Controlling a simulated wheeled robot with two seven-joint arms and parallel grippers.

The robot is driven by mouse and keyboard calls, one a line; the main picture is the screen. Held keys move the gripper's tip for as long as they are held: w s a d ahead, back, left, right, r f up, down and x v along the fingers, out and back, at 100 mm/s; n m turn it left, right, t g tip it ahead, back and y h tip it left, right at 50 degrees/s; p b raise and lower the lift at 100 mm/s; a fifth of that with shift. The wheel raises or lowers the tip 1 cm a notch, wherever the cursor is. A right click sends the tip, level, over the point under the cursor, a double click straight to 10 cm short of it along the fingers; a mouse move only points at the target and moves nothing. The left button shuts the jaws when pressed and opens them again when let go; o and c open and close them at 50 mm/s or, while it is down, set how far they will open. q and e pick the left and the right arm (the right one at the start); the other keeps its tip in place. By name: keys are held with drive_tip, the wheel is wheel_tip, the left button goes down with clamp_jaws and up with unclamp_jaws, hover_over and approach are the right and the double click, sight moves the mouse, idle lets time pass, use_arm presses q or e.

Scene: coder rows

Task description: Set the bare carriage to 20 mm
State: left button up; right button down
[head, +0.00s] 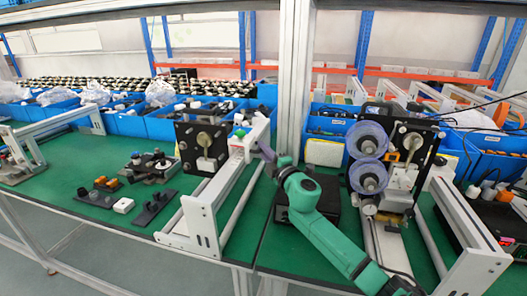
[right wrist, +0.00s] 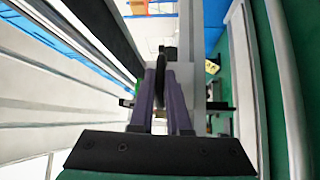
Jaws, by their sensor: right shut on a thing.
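A coder unit with a square black plate (head: 189,148) stands on the green bench left of the upright post, beside a pale frame with long rails (head: 232,200). A white block, seemingly the bare carriage (head: 238,147), sits at the far part of these rails. My right gripper (head: 264,150) is at its right side. In the right wrist view my purple fingers (right wrist: 161,105) are shut on a thin dark part (right wrist: 160,70), with a pale block (right wrist: 184,75) right behind it. Any scale reading is too small to read. My left gripper is out of view.
A second coder with purple film rolls (head: 367,140) stands at the right, close to my right arm. A black box (head: 318,201) lies beneath my arm. The post (head: 293,80) rises close behind the gripper. Small fixtures (head: 150,165) lie on the left bench.

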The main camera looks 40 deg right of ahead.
drive_tip(key=shift+a, duration=0.1)
drive_tip(key=shift+s+a, duration=0.1)
drive_tip(key=c, duration=0.9)
unclamp_jaws()
drive_tip(key=b+v, duration=0.1)
drive_tip(key=v, duration=1.3)
drive_tip(key=shift+s+b, duration=0.35)
